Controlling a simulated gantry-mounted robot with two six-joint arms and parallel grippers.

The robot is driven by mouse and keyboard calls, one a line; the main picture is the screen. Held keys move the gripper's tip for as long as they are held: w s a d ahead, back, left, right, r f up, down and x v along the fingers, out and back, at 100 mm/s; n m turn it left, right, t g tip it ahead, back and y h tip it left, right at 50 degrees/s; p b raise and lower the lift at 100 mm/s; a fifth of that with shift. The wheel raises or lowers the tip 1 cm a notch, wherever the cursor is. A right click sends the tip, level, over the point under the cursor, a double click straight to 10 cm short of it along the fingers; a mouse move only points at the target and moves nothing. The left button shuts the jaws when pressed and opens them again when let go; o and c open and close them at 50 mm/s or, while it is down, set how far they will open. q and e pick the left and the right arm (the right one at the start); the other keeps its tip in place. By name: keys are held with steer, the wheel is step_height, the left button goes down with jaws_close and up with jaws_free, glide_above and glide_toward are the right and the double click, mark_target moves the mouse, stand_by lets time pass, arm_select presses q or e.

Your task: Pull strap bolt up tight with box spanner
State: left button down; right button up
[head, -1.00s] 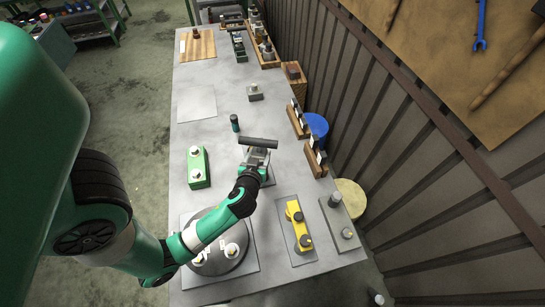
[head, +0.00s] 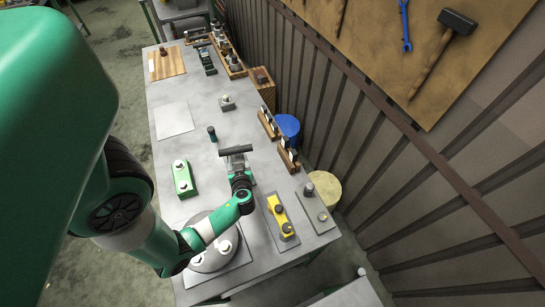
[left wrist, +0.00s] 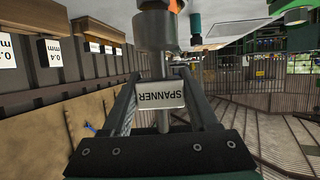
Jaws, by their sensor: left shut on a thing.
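My left gripper (head: 238,164) is over the middle of the table (head: 188,212), behind the round plate. In the left wrist view its two fingers (left wrist: 160,88) are shut on the box spanner (left wrist: 161,94), at a pale tag reading "SPANNER". A thin metal shaft shows below the tag, and a wider grey metal cylinder is above it. In the head view the arm and hand mostly hide the spanner. I cannot tell which bolt is the strap bolt, or whether the spanner touches one. My right gripper is not in view.
A green block (head: 183,178) lies left of the hand; a yellow part (head: 280,217) lies to the right. A round plate (head: 212,259) is at the near end. A small dark green cylinder (head: 212,133) stands behind. The corrugated wall (head: 350,140) borders the right side.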

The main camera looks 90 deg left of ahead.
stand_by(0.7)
arm_select(q)
steer(key=shift+f+b, duration=1.6)
steer(key=shift+b, duration=0.05)
steer(key=shift+s+m+t, duration=0.1)
steer(key=shift+m+t, duration=1.2)
steer(key=shift+t, duration=0.2)
